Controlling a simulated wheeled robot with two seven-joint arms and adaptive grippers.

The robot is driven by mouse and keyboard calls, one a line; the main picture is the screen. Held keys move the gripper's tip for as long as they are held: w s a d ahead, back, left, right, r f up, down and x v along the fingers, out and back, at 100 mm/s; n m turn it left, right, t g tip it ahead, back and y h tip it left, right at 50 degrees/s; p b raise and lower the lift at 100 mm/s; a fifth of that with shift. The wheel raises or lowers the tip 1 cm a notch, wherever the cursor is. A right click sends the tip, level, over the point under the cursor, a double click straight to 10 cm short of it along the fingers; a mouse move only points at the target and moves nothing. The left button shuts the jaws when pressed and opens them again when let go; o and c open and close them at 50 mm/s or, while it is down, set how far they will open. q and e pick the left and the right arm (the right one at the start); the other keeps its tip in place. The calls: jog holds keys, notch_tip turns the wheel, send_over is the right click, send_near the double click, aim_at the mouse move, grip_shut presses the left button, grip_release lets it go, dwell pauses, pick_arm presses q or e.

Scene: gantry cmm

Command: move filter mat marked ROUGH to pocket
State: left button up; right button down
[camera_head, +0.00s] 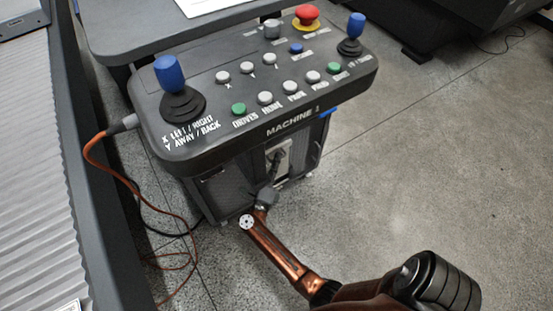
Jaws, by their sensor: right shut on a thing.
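My right gripper (272,172) reaches up from the bottom of the head view to the front of the console marked MACHINE 1 (215,165). It is shut on a small pale grey piece (287,150) at the console's front, below the lettering. The dark fingers cover part of this piece. No ROUGH marking is readable, so I cannot tell whether it is the filter mat. I also cannot tell whether it is still seated in the console front. No pocket can be made out. My left gripper is not in view.
The console top carries two blue joysticks (170,72), a red mushroom button (307,14) and several push buttons. An orange cable (95,150) hangs at its left, beside a ribbed grey cover (35,150). Open concrete floor (440,150) lies to the right.

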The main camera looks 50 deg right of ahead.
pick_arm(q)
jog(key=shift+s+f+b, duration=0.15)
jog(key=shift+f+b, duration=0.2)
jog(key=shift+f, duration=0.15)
pick_arm(e)
jog(key=shift+f, duration=0.7)
